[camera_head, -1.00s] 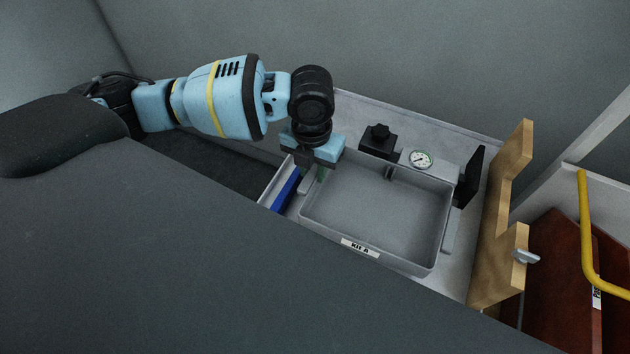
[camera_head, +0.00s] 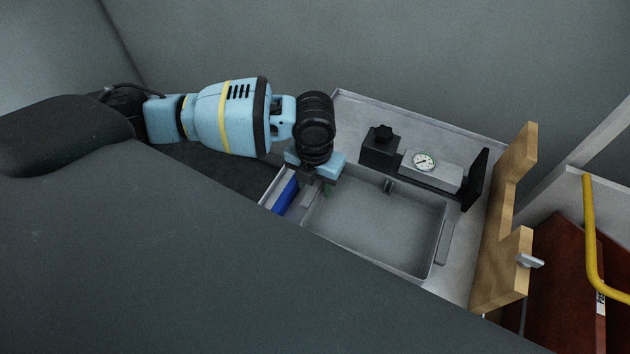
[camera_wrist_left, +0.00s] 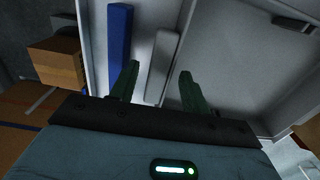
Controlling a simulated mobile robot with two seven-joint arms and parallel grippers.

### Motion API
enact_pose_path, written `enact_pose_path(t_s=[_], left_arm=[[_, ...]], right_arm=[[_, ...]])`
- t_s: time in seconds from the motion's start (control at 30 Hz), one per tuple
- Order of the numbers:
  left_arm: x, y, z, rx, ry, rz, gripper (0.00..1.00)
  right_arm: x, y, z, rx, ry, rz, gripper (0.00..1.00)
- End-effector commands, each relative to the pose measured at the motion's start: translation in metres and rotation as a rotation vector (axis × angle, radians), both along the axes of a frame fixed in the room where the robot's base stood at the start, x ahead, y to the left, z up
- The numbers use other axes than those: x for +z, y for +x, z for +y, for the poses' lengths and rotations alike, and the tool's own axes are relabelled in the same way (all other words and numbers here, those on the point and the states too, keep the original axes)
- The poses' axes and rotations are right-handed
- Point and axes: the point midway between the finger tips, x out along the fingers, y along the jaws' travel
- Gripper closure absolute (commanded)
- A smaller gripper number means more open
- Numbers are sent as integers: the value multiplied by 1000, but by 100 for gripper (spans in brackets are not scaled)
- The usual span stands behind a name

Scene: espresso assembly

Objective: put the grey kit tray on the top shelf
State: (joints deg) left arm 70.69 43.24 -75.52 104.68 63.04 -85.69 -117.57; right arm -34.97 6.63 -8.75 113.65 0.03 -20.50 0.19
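The grey kit tray (camera_head: 385,235) is an empty, shallow rectangular box on a light grey surface (camera_head: 463,262). A large dark shape in the foreground hides its front wall in the head view. My left gripper (camera_head: 322,188) is at the tray's left rear corner. In the left wrist view my left gripper (camera_wrist_left: 158,88) has its green fingers spread apart, one over the inside of the tray (camera_wrist_left: 225,65) and one outside its wall, touching nothing that I can make out. My right gripper is out of view.
A blue bar (camera_head: 285,195) lies left of the tray. Behind it stand a black knobbed block (camera_head: 381,150) and a round gauge (camera_head: 424,162) on a grey block. A notched wooden panel (camera_head: 507,240) stands at the right, with a yellow rail (camera_head: 591,235) beyond.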

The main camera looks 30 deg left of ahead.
Motion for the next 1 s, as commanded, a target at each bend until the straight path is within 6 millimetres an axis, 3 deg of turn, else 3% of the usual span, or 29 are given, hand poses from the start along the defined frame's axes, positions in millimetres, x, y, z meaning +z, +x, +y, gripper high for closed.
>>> enact_pose_path(t_s=[0.33, 0.8, 1.0], left_arm=[[11, 0, 0, 0, 0, -1, 53], [98, 1, 0, -2, 1, -3, 53], [117, 0, 0, -1, 1, 0, 53]], right_arm=[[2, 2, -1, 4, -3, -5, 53], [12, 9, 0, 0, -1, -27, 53], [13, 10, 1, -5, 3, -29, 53]])
